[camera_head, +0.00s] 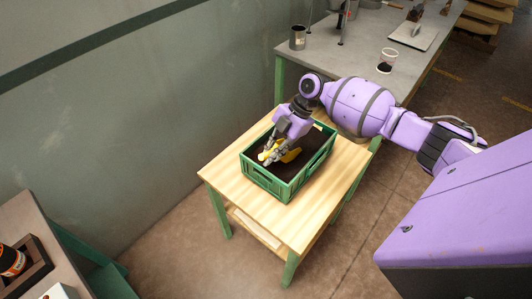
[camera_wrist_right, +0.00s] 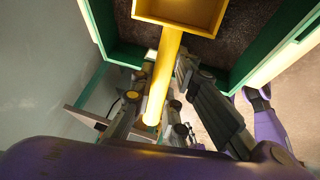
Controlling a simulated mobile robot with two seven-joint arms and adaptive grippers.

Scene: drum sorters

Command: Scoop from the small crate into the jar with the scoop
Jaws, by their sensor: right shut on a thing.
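The small green crate (camera_head: 268,181) stands on a light wooden table and holds dark granular material, which also shows in the right wrist view (camera_wrist_right: 225,58). My right gripper (camera_head: 275,150) is over the crate. It is shut on the handle of the yellow scoop (camera_head: 291,155). In the right wrist view the scoop's handle (camera_wrist_right: 163,75) runs between the fingers, and its square bowl is over the dark material; I cannot tell whether they touch. A clear jar (camera_head: 387,60) with some dark content stands on the grey bench. My left gripper is not in view.
The wooden table (camera_head: 235,187) has free room around the crate. The grey bench (camera_head: 345,60) behind carries a metal can (camera_head: 297,38) and a pale board (camera_head: 412,36). A wall is at the left. Another bench with a dark tray is at the lower left.

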